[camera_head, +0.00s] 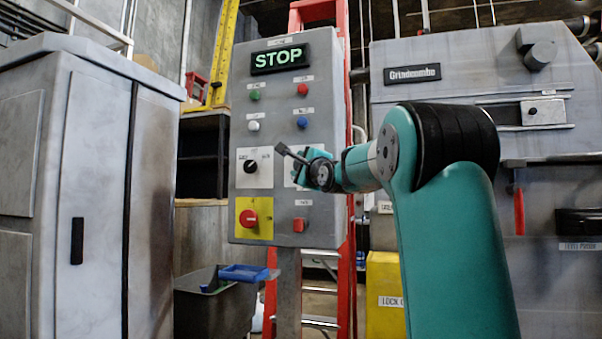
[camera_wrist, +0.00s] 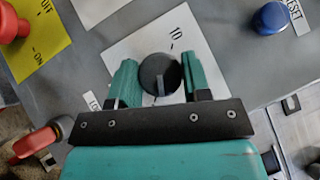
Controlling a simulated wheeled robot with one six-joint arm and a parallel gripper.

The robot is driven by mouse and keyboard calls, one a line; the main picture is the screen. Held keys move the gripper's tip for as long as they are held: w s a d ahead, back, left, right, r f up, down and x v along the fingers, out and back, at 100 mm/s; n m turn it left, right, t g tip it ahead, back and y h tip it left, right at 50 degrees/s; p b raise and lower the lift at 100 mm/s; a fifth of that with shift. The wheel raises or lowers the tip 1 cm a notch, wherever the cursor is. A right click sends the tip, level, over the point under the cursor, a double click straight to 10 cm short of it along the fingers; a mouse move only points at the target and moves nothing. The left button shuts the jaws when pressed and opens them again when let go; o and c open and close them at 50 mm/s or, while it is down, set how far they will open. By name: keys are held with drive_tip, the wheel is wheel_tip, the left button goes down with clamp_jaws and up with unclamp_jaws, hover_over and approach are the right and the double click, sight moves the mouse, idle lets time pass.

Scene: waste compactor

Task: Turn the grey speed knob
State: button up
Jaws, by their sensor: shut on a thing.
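The grey speed knob (camera_wrist: 159,74) is a round dark knob with a pale pointer mark, on a white plate (camera_wrist: 122,52) marked "10" in the wrist view. The fingers of my gripper (camera_wrist: 162,80) are on both sides of it, shut on it. In the head view my gripper (camera_head: 314,171) is at the right white plate of the grey control panel (camera_head: 282,110). There it hides the speed knob.
The panel has a lit STOP sign (camera_head: 280,58), a black selector (camera_head: 250,166) on the left white plate, a red rotary switch (camera_head: 249,218) on yellow, and a red button (camera_head: 299,225). In the wrist view a blue button (camera_wrist: 270,18) is at upper right.

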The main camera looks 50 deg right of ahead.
drive_tip(key=shift+d+m+h, duration=0.1)
drive_tip(key=shift+m+h, duration=0.2)
drive_tip(key=o, duration=0.9)
drive_tip(key=v, duration=1.7)
drive_tip(key=shift+s+f+b, duration=0.2)
drive_tip(key=shift+s+b, duration=0.05)
drive_tip(key=shift+b, duration=0.05)
